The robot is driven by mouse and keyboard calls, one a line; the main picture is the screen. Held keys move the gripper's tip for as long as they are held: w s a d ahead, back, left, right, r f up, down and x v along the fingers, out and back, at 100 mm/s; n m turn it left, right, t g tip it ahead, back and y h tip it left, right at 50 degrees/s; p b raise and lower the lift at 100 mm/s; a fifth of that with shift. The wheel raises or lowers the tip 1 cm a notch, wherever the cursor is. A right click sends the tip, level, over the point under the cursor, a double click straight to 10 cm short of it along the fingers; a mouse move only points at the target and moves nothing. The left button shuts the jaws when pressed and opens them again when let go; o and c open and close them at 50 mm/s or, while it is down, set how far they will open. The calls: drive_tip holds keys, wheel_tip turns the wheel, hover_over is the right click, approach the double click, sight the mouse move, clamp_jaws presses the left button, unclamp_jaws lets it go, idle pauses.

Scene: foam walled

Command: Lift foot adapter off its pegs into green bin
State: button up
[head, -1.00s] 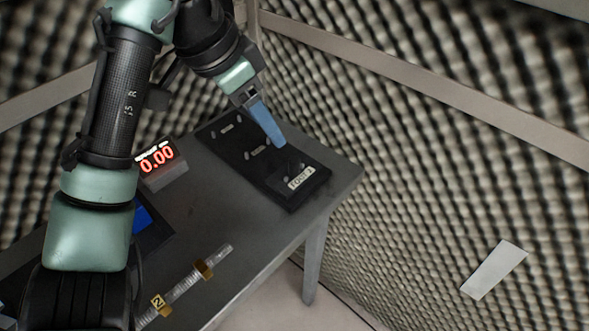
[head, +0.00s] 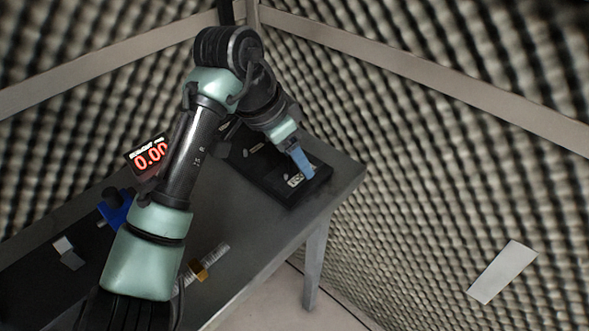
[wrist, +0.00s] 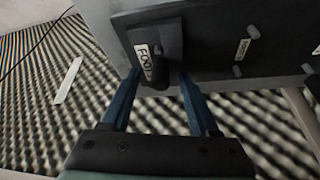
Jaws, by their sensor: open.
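My gripper (head: 307,173) is over the near right end of a black peg board (head: 262,176) on the table. In the wrist view its two blue fingers (wrist: 160,76) are open, one on each side of a dark knob-like part (wrist: 159,73). This part stands out from a dark plate (wrist: 172,36) beside a white label (wrist: 142,62) reading FOOT. The dark part appears to be the foot adapter, but its outline merges with the black board. I cannot tell whether the fingers touch it. No green bin shows in either view.
The board carries other labels (wrist: 242,50) and small pegs. A red-digit display (head: 149,156), a blue item (head: 115,208) and a clear ruler-like bar with a brass block (head: 201,270) lie left on the grey table (head: 262,228). Foam walls (head: 420,150) stand close behind and right.

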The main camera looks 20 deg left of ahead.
clamp_jaws()
drive_tip(key=shift+r, duration=0.15)
idle(0.4)
